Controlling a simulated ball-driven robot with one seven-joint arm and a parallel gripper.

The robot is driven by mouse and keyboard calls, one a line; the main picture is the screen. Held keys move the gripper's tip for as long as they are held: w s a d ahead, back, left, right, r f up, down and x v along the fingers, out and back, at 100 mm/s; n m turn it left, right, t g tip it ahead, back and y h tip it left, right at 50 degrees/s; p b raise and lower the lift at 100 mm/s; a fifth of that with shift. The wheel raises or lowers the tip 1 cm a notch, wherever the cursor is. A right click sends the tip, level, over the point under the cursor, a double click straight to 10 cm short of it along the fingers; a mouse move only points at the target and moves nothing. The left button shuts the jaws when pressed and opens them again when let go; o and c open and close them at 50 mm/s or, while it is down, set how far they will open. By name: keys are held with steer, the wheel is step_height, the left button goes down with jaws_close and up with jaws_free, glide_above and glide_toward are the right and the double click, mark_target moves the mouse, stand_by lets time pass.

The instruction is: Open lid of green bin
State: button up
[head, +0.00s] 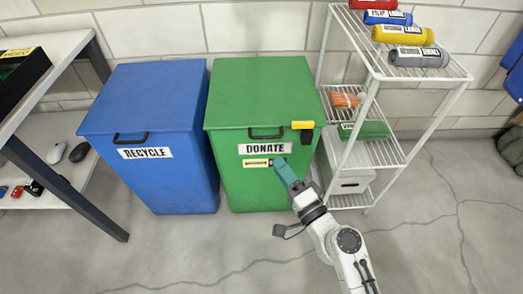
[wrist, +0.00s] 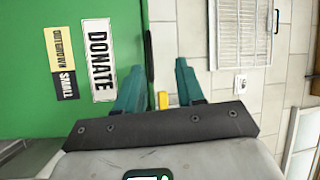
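The green bin (head: 232,165) stands between the blue bin and the white rack, and its lid (head: 262,90) is closed. A black handle (head: 265,133) sits at the lid's front edge, above the DONATE label (head: 265,148). My gripper (head: 279,163), with teal fingers, is in front of the bin's face, below and right of the handle. In the wrist view my gripper (wrist: 158,66) has its fingers spread with nothing held between them. There the handle (wrist: 149,58) shows as a dark strip at the bin's edge, beyond the fingers. Contact with the bin cannot be told.
A yellow and black object (head: 302,125) is at the lid's front right corner. The blue bin (head: 150,180) stands close on the left. The floor in front (head: 200,250) is clear.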

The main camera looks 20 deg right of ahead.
mark_target(267, 138)
steer(key=w+m, duration=0.1)
steer(key=w, duration=0.3)
steer(key=w+h+p, duration=0.1)
steer(key=w, duration=0.3)
steer(key=w+m+h, duration=0.1)
steer(key=w, duration=0.2)
steer(key=shift+w+d+m+t, duration=0.2)
steer(key=shift+w+m+t, duration=0.1)
steer(key=shift+w, duration=0.1)
steer(key=shift+c, duration=0.4)
jaws_close()
